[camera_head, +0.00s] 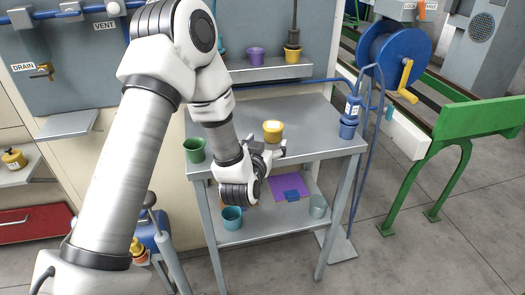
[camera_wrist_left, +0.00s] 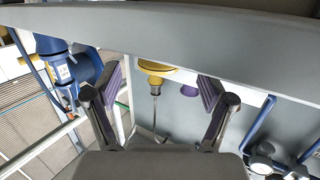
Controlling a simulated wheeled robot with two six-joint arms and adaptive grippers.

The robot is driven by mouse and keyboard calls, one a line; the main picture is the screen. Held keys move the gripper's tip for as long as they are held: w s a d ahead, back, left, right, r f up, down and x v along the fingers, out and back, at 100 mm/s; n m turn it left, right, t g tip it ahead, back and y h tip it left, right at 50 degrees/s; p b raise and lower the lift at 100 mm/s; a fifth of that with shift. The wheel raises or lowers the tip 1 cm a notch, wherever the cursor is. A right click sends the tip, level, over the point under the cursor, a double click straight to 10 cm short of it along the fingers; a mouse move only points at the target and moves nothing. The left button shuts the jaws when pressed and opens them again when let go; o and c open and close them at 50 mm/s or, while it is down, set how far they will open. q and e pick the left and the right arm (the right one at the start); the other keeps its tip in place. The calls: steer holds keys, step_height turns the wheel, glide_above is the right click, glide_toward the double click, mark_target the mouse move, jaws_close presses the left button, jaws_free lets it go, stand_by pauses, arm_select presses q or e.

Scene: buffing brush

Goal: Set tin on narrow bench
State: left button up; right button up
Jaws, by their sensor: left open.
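A yellow tin (camera_head: 272,131) stands upright on the grey top of the narrow metal bench (camera_head: 318,125), near its front edge. My left gripper (camera_head: 277,151) is open at that front edge, just in front of the tin and slightly below its top. In the left wrist view, which is upside down, the two spread fingers frame a yellow shape (camera_wrist_left: 157,68) partly cut off by a grey band. I cannot tell there how much of it is the tin and how much the yellow cup behind. My right gripper is not in view.
A green cup (camera_head: 194,150) stands at the bench's left end and a blue bottle (camera_head: 350,118) at its right end. Cups and a purple sheet (camera_head: 290,187) occupy the lower shelf. Purple and yellow cups (camera_head: 292,54) stand on the wall shelf.

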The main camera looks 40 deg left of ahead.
arm_select(q)
steer(key=v, duration=0.5)
steer(key=shift+s, duration=0.2)
stand_by(1.8)
